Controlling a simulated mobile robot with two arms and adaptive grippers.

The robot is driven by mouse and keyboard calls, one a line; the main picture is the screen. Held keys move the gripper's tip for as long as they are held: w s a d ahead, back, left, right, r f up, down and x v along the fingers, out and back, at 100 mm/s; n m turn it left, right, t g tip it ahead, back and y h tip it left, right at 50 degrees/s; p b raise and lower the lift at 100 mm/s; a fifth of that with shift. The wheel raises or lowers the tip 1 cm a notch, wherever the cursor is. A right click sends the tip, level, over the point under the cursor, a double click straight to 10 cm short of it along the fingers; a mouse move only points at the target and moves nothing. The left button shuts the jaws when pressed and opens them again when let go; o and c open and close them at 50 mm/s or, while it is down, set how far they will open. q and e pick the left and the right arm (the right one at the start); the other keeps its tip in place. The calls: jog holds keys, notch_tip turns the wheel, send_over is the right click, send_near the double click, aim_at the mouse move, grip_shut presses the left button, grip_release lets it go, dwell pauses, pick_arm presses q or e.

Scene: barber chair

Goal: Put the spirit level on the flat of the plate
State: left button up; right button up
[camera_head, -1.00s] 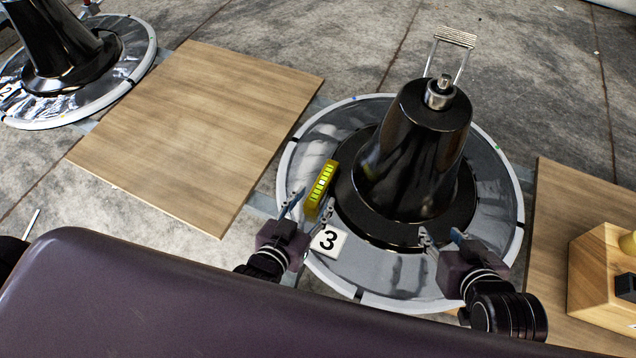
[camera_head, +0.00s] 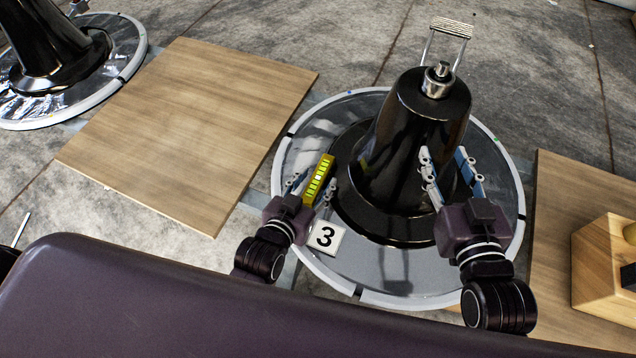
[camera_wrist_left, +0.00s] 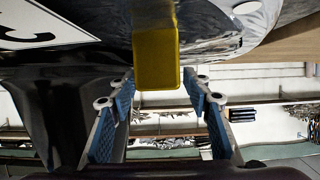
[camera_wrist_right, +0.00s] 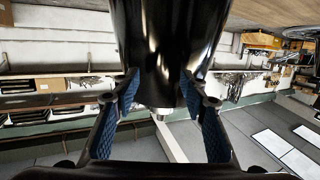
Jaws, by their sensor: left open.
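The yellow spirit level (camera_head: 319,178) lies at the left part of the round grey base plate (camera_head: 385,270), beside the black column. Whether its whole underside touches the plate cannot be told. My left gripper (camera_head: 311,184) is open, with its fingers on either side of the level's near end. In the left wrist view the level's yellow end (camera_wrist_left: 157,58) shows centrally beyond the spread fingertips, with clear space beside it. My right gripper (camera_head: 445,157) is open in front of the black column; in the right wrist view the column (camera_wrist_right: 165,50) fills the space beyond its fingers.
The black column (camera_head: 405,150) with a metal footrest (camera_head: 449,27) behind it rises from the plate. A "3" card (camera_head: 326,237) lies near the left gripper. Wooden boards flank the plate (camera_head: 190,130). A wooden block (camera_head: 603,255) stands right.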

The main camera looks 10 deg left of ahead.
pick_arm(q)
jog(key=shift+x, duration=0.8)
pick_arm(e)
jog(key=shift+w+a+r+t, duration=0.15)
jog(key=shift+r+t, duration=0.3)
jog(key=shift+r, duration=0.4)
jog(key=shift+w+a+r+t, duration=0.15)
jog(key=shift+r+t, duration=0.3)
jog(key=shift+r, duration=0.4)
pick_arm(q)
grip_shut()
